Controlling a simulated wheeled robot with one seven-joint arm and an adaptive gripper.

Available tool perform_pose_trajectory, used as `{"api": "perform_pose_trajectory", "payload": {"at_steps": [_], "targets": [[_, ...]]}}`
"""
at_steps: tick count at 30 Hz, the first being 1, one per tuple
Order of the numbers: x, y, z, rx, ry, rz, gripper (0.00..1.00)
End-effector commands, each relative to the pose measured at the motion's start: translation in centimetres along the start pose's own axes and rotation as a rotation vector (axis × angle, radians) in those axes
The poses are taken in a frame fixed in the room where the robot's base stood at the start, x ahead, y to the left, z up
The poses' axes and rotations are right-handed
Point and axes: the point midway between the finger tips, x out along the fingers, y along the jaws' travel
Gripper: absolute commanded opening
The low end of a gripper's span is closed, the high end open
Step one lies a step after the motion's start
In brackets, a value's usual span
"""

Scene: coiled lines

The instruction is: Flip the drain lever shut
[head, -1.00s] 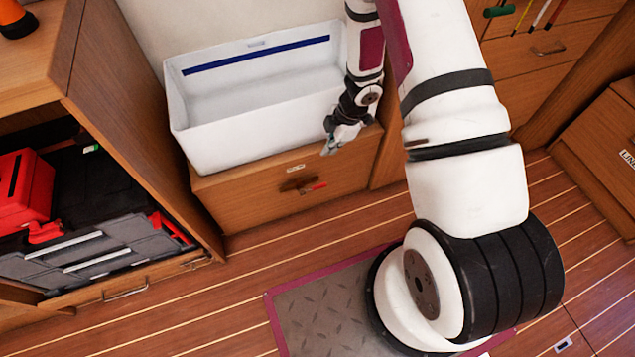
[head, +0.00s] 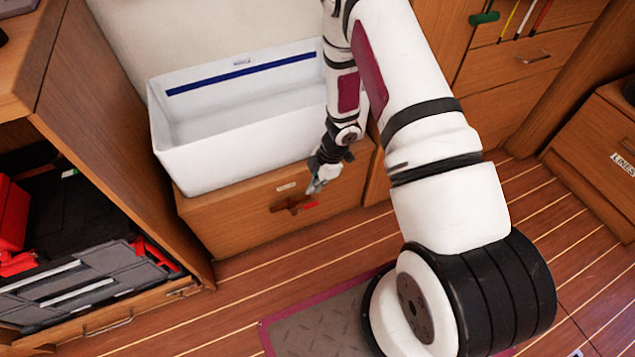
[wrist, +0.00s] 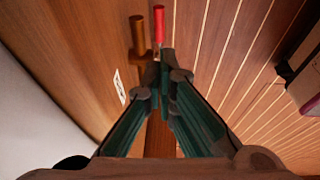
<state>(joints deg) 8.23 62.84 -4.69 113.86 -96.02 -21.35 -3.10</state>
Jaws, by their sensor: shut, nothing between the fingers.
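The drain lever (head: 310,205) has a red handle and sits on a bronze valve (head: 287,204) on the wooden front below the white tub (head: 225,160). In the wrist view the red handle (wrist: 158,22) points away beside the bronze stub (wrist: 138,35), roughly parallel to it. My gripper (head: 314,188) is just above and right of the lever in the head view. In the wrist view its green fingers (wrist: 163,62) are shut and empty, with their tips close to the handle's near end. I cannot tell whether they touch it.
A small white label (head: 286,187) is above the valve. An open cabinet (head: 120,130) with red and black cases stands at the left. A drawer unit marked LINES (head: 590,150) is at the right. The striped wooden floor (head: 270,248) before the valve is clear.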

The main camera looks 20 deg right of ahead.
Motion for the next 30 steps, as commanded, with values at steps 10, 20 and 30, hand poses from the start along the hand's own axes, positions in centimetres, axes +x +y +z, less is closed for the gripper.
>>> {"api": "perform_pose_trajectory", "payload": {"at_steps": [10,20,30], "targets": [[6.2,0.2,0.6,0.0,-0.001,0.0,0.0],[7.9,0.5,1.1,-0.001,-0.001,0.001,0.0],[7.9,0.5,1.1,0.0,0.0,0.0,0.0]]}}
